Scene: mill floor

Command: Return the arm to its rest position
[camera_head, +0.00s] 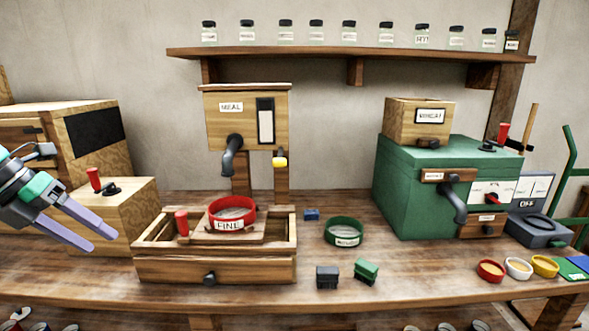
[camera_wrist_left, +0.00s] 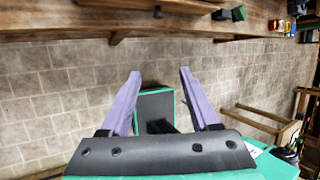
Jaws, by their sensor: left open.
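My left gripper (camera_head: 104,238) is at the left edge of the head view, in front of the wooden box with the red knob. Its two purple fingers are apart with nothing between them. The left wrist view shows the same open fingers (camera_wrist_left: 157,85) above the stone-tiled floor, with the bench edge at the top of the picture. A dark green-topped block shows beyond and between the fingers, lower down; I cannot tell what it is. My right gripper does not show in either view.
The wooden bench (camera_head: 420,280) holds a sifter drawer box (camera_head: 215,268) with a red FINE ring (camera_head: 232,212), a green ring (camera_head: 344,232), small black and green blocks, a green mill (camera_head: 400,190) and several small bowls. A jar shelf (camera_head: 350,53) hangs above. Open floor (camera_wrist_left: 60,80) lies below the left gripper.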

